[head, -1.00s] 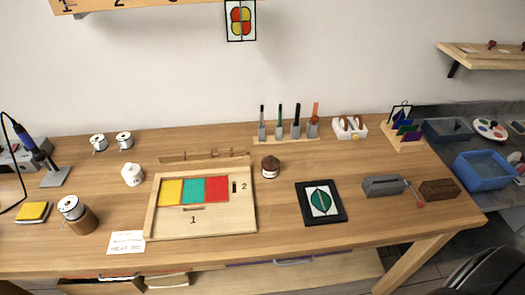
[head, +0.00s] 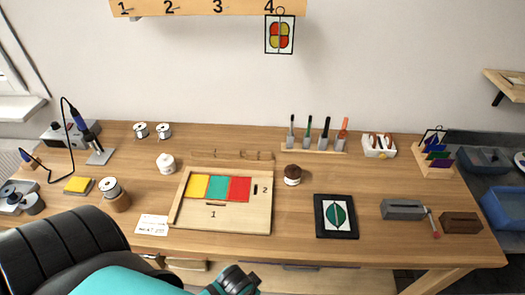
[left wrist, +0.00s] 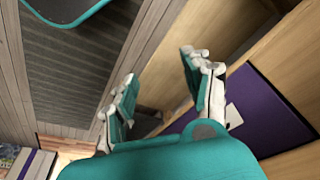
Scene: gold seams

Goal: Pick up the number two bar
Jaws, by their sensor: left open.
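A light wooden board (head: 250,217) lies on the table with yellow, teal and red panels set in it. A small dark upright bar or slot (head: 255,189) sits right of the red panel, beside the printed number 2; I cannot tell which it is. A similar dark strip (head: 215,204) lies flat above the number 1. My left arm crosses the bottom left of the head view, in front of the table. In the left wrist view my left gripper (left wrist: 160,72) is open with nothing between its fingers, near wooden panels and a purple surface (left wrist: 260,108). My right gripper is not seen.
A low wooden rack (head: 228,155) stands behind the board. A small brown jar (head: 292,174) is to its right, a white jar (head: 166,163) to its left. A black-framed picture (head: 336,216) lies further right. Bare tabletop lies between jar and frame.

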